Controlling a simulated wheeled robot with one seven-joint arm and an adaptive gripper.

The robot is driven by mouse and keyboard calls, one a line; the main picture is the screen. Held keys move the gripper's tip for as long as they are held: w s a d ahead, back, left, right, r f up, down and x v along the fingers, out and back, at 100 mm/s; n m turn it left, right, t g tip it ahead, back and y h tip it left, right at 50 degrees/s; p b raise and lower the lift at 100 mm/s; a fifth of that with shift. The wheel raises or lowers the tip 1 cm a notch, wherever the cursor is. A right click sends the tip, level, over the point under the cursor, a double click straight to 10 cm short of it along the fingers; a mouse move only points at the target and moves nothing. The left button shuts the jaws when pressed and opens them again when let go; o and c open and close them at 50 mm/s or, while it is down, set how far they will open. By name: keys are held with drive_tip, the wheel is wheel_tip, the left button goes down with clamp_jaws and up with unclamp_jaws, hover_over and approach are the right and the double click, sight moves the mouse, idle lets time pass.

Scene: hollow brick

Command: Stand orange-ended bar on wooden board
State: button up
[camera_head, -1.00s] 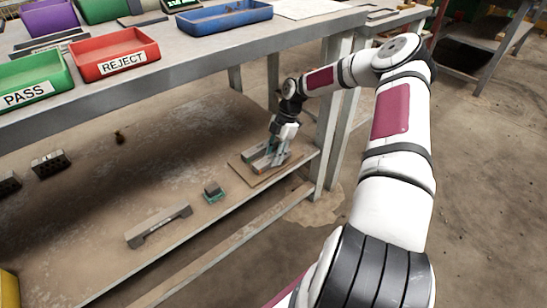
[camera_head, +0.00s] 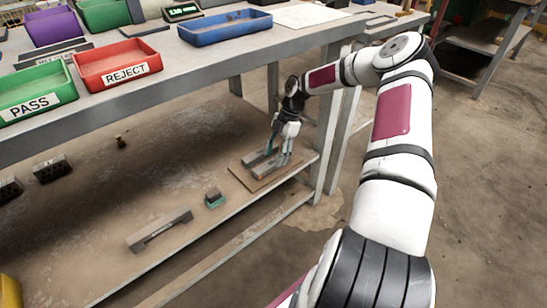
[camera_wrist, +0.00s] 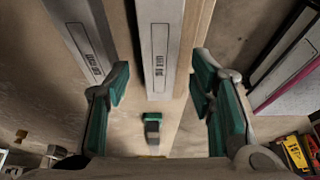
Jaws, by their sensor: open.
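Two grey bars lie flat, side by side, on the wooden board (camera_head: 240,173) on the lower shelf. The nearer bar (camera_head: 274,168) shows a small orange patch at its front end. The other bar (camera_head: 256,159) lies behind it to the left. My gripper (camera_head: 280,150) is open above the bars. In the wrist view, my open gripper (camera_wrist: 160,84) has one bar (camera_wrist: 160,50) between its spread fingers, with a gap on both sides. The second bar (camera_wrist: 84,38) lies left of it. No orange end can be made out in the wrist view.
A small block in a green holder (camera_head: 214,198) and a grey bridge-shaped piece (camera_head: 160,229) stand left of the board. Dark bricks with holes (camera_head: 52,168) lie farther left. The upper tabletop (camera_head: 180,72) overhangs the shelf, and a table leg (camera_head: 324,140) stands right of the board.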

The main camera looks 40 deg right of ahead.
drive_tip(key=shift+p+v, duration=0.8)
drive_tip(key=shift+v, duration=1.6)
